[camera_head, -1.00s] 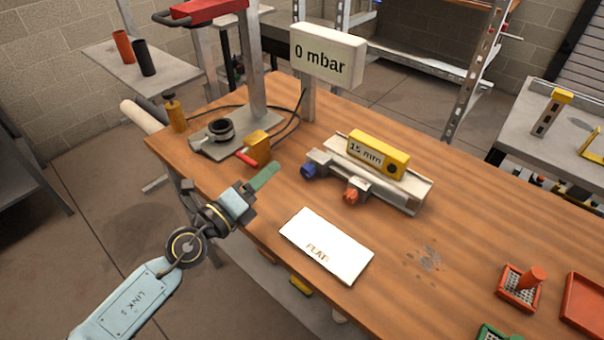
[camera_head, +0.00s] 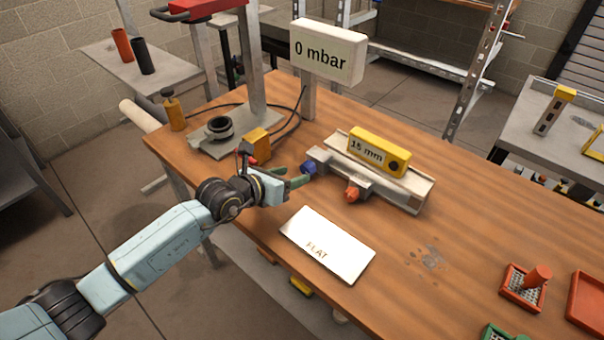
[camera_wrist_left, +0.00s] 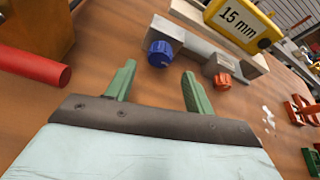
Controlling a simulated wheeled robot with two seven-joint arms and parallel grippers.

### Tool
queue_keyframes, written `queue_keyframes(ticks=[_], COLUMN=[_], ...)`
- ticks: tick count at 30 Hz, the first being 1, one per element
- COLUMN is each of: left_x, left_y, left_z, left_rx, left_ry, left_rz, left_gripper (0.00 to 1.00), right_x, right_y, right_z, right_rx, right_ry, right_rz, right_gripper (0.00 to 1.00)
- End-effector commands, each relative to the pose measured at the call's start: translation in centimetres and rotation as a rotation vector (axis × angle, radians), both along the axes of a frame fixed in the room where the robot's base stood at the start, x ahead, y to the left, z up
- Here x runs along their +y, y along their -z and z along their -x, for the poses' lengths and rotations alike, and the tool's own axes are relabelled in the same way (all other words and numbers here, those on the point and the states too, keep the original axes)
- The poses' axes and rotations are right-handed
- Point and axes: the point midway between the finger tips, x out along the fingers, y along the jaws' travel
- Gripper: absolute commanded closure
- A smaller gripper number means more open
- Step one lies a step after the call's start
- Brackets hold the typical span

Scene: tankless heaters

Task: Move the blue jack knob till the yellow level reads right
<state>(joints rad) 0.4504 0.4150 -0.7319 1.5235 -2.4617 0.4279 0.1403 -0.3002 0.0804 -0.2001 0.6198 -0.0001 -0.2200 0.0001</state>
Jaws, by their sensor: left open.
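The blue jack knob (camera_head: 308,167) sits at the left end of the grey rail fixture (camera_head: 408,191). It also shows in the left wrist view (camera_wrist_left: 160,53), just beyond the fingertips. The yellow level (camera_head: 379,151) rests on the fixture and its label reads "15 mm"; it also shows in the left wrist view (camera_wrist_left: 243,22). An orange knob (camera_head: 352,194) is to the right of the blue one. My left gripper (camera_head: 302,177) is open, its green fingers pointing at the blue knob with a gap between them in the left wrist view (camera_wrist_left: 158,84). My right gripper is not in view.
A white plate marked "FLAT" (camera_head: 327,244) lies in front of the fixture. A display reading "0 mbar" (camera_head: 328,51) stands behind. Red trays (camera_head: 524,287) stand at the right.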

Motion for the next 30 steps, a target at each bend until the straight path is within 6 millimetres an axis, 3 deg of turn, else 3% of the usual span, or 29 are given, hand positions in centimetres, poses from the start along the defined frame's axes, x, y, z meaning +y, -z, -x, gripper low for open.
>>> queue_keyframes(ticks=[9,22,30], left_x=[-2.4,-2.9,-2.9], left_y=[1.7,1.8,1.9], left_z=[-3.1,-3.6,-3.6], left_rx=[-0.001,0.0,0.0], left_ry=[0.0,0.0,-0.001], left_rz=[0.001,0.002,0.001], left_gripper=[0.47,0.47,0.82], right_x=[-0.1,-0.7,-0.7], right_y=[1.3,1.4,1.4], right_z=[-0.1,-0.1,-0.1], right_rx=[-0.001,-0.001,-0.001], right_ry=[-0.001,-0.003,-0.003], right_rz=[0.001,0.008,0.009], right_gripper=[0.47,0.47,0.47])
